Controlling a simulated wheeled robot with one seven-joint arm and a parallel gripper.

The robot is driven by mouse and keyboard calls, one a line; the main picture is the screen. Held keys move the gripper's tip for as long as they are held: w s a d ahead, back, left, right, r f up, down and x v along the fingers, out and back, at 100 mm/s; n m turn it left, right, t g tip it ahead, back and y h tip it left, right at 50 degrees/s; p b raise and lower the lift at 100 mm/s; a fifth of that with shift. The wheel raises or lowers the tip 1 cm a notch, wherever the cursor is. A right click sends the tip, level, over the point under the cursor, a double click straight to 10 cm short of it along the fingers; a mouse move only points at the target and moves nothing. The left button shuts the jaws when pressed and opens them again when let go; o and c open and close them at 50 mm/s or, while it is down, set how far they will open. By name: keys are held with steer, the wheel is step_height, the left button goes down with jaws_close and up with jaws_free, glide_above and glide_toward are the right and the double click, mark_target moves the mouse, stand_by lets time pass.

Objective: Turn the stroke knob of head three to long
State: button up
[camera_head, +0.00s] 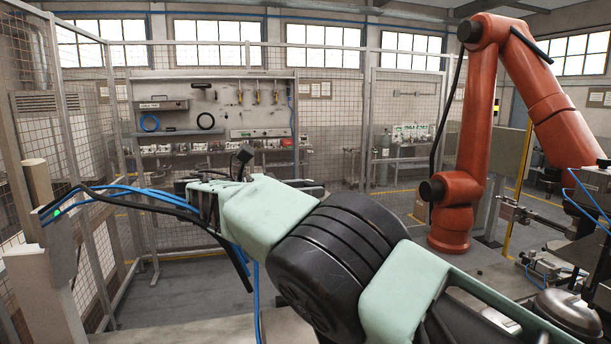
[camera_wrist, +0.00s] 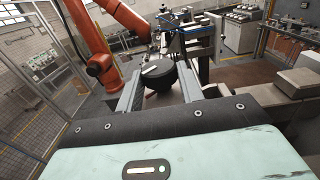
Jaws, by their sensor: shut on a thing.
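In the head view my arm's pale green and black links cross the middle, and I cannot make out the knob or the fingers there.
An orange robot arm (camera_head: 471,130) stands behind, also in the wrist view (camera_wrist: 98,62). Machinery with blue hoses (camera_wrist: 188,38) rises just beyond the knob. A domed metal part (camera_head: 570,312) is at the lower right. Mesh fencing (camera_head: 325,110) and a tool board (camera_head: 215,108) close the back.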

steer(key=shift+d+m+g, duration=0.1)
steer(key=shift+m+g, duration=0.2)
steer(key=shift+g, duration=0.1)
steer(key=o, duration=1)
steer(key=shift+d, duration=0.1)
steer(key=shift+f+t+b, duration=0.15)
steer(key=shift+t+b, duration=0.25)
steer(key=shift+b, duration=0.05)
